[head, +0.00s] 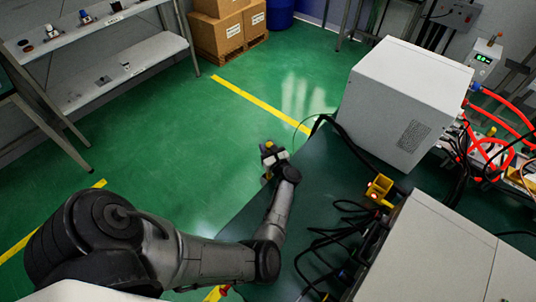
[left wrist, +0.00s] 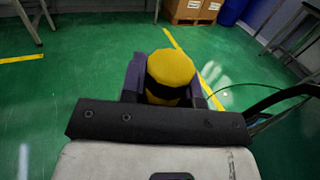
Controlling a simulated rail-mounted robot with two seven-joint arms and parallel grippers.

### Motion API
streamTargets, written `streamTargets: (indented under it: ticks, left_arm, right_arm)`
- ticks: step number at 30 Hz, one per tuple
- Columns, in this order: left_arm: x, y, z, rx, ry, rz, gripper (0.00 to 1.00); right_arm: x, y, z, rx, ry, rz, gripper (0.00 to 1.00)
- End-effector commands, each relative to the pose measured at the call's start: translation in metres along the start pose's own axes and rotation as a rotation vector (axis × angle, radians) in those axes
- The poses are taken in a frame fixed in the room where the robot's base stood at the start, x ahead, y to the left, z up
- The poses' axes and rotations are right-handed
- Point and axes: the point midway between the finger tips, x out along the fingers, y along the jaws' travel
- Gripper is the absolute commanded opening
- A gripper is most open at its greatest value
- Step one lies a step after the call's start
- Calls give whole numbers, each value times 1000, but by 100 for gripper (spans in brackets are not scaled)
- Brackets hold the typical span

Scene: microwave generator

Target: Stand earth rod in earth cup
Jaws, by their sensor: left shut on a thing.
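My left gripper (head: 268,150) is out over the green floor, beside the left edge of the dark mat. In the left wrist view its purple fingers (left wrist: 162,78) are shut around the yellow, black-banded end of the earth rod (left wrist: 171,68). The rest of the rod is hidden. My right gripper is not in view.
A large pale cabinet (head: 400,95) stands right of the gripper, with black cables (head: 335,240) lying loose in front. A thin green wire (left wrist: 235,88) curves near the gripper. Shelves (head: 130,62) and cardboard boxes (head: 222,28) are at the back left. Open floor lies left.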

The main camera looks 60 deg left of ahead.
Motion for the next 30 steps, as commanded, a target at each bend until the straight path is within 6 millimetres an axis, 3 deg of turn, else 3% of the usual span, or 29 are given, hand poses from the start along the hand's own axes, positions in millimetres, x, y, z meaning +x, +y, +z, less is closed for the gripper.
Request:
streamTargets:
  ticks: [15,30]
  left_arm:
    - [0,0,83,-3,-3,1,0]
    - [0,0,126,-2,-2,0,0]
  right_arm:
    - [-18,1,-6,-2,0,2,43]
    - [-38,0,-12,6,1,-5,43]
